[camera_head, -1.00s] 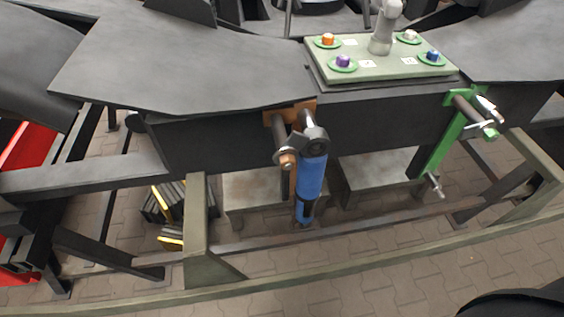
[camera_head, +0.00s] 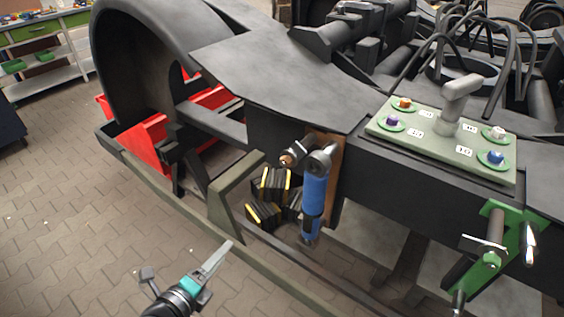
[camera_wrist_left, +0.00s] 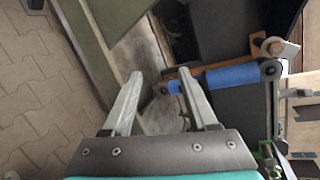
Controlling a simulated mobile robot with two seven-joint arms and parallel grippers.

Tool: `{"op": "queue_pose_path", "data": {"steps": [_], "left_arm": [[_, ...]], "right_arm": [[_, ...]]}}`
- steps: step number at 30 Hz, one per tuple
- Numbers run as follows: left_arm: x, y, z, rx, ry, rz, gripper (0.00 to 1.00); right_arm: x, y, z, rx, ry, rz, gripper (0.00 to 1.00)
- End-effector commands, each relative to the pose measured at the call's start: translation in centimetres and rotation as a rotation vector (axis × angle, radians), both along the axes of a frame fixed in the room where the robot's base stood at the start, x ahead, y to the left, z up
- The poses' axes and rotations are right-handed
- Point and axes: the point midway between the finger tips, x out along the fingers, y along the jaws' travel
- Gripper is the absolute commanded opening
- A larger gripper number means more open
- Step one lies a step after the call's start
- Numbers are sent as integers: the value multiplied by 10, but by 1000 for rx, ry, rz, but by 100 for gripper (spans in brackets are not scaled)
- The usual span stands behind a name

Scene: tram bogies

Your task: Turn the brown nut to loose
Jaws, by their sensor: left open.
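The brown nut (camera_head: 287,160) is a small copper-brown piece on the end of a dark bolt. The bolt sticks out of the brown bracket (camera_head: 335,180) on the dark bogie frame, at the top of the blue damper (camera_head: 314,193). My left gripper (camera_head: 228,247) is open and empty, low in front of the frame and well apart from the nut. In the left wrist view its two fingers (camera_wrist_left: 160,78) point towards the blue damper (camera_wrist_left: 226,77). A round bolt end (camera_wrist_left: 273,47) shows there, but I cannot tell whether it is the nut. My right gripper is out of view.
A green bracket (camera_head: 500,248) with bolts sits at the right. A pale green panel (camera_head: 420,140) with coloured knobs lies on top. A grey-green rail (camera_head: 175,193) runs along the front. Black-yellow blocks (camera_head: 270,190) lie behind it. The paved floor at left is clear.

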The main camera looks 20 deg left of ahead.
Motion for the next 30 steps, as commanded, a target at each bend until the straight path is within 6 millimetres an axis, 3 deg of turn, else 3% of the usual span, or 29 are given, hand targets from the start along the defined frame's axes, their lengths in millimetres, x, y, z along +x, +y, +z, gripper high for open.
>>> {"op": "queue_pose_path", "data": {"steps": [1, 3, 6, 10, 17, 30], "left_arm": [[5, -6, 35, 93, -79, -62, 59], [9, -16, 74, 218, -178, -138, 59], [9, -30, 119, 367, -298, -217, 59], [6, -43, 154, 489, -396, -276, 59], [12, -51, 169, 543, -440, -299, 59], [64, -69, 169, 538, -438, -295, 59]], "right_arm": [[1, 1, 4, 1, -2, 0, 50], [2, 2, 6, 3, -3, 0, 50], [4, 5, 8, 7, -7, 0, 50], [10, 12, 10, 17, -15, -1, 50], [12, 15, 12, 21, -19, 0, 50], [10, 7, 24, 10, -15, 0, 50]]}}
